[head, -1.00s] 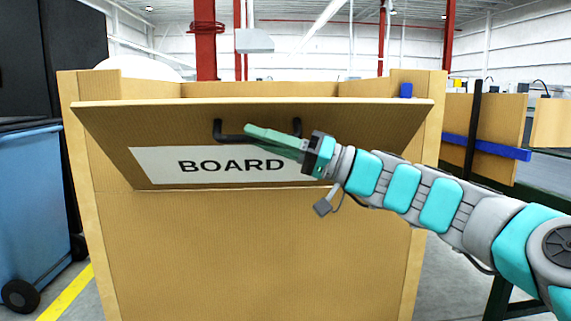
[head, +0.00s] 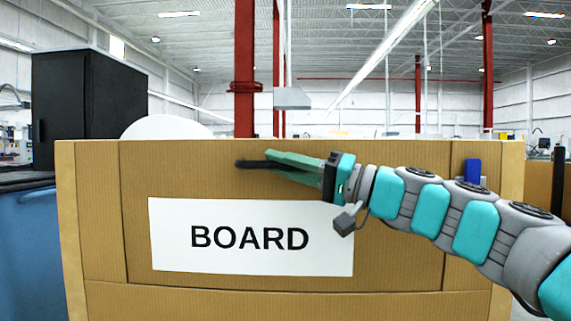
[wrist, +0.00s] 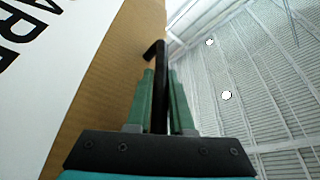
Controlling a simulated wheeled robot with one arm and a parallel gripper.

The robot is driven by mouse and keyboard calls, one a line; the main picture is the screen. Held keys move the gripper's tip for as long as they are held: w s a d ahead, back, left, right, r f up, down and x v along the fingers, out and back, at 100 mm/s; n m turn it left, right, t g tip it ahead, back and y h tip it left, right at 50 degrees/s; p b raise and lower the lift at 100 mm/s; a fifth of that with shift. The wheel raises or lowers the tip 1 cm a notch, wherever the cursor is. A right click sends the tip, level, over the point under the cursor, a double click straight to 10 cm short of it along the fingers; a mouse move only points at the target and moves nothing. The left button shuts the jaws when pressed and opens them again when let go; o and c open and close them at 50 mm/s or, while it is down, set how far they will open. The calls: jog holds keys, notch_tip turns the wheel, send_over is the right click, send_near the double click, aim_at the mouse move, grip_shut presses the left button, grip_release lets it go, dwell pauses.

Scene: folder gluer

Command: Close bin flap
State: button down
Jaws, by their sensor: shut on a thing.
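The bin flap (head: 390,240) is a brown cardboard panel with a white BOARD label. In the head view it stands upright, about flush with the front of the cardboard bin (head: 88,240). Its black handle (head: 247,164) is near the top edge, mostly hidden behind my fingers. My gripper (head: 275,160) is at the handle, its green fingers reaching in from the right. In the wrist view the black handle (wrist: 158,60) runs between the two green fingers, which are shut on it. The flap's cardboard face (wrist: 110,90) is left of the fingers there.
A blue wheeled container (head: 28,250) and a black cabinet (head: 90,105) stand to the left. A blue part (head: 473,170) sits on the bin's right side. Red columns (head: 244,70) rise behind the bin.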

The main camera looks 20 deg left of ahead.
jog(key=shift+w+a+f, duration=0.1)
jog(key=shift+w, duration=0.3)
jog(key=shift+m, duration=0.3)
jog(key=c, duration=0.8)
grip_release()
jog(key=b+v, duration=0.1)
jog(key=v, duration=0.6)
jog(key=shift+d, duration=0.4)
jog(key=shift+s, duration=0.1)
